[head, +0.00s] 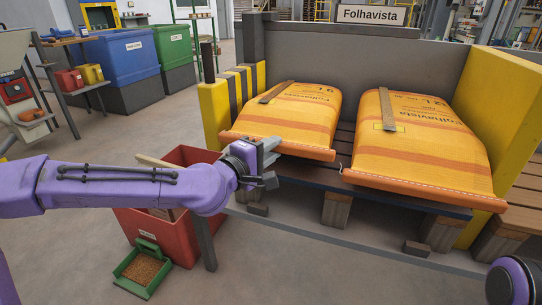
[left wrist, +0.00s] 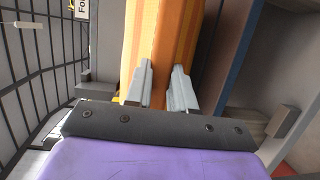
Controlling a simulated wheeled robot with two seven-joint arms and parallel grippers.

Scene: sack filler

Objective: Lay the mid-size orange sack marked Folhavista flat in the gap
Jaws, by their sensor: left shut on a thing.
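The left orange sack (head: 295,115), marked Folhavista, lies on the pallet deck with its seamed front edge towards me. My left gripper (head: 268,153) is shut on that front edge. In the left wrist view the two fingers (left wrist: 164,75) stand on either side of the orange and yellow striped sack (left wrist: 160,35). A second, larger-looking Folhavista sack (head: 425,145) lies to the right, with a narrow gap (head: 345,135) between the two. Each has a brown strip on top. I cannot tell whether the left sack's underside fully rests. My right gripper is out of frame.
A grey back wall (head: 400,58) and yellow side panels (head: 515,100) bound the pallet (head: 390,203). A red bin (head: 160,225) and a green scoop tray of grain (head: 143,268) stand on the floor below my left arm. Blue (head: 122,60) and green (head: 168,47) bins stand behind.

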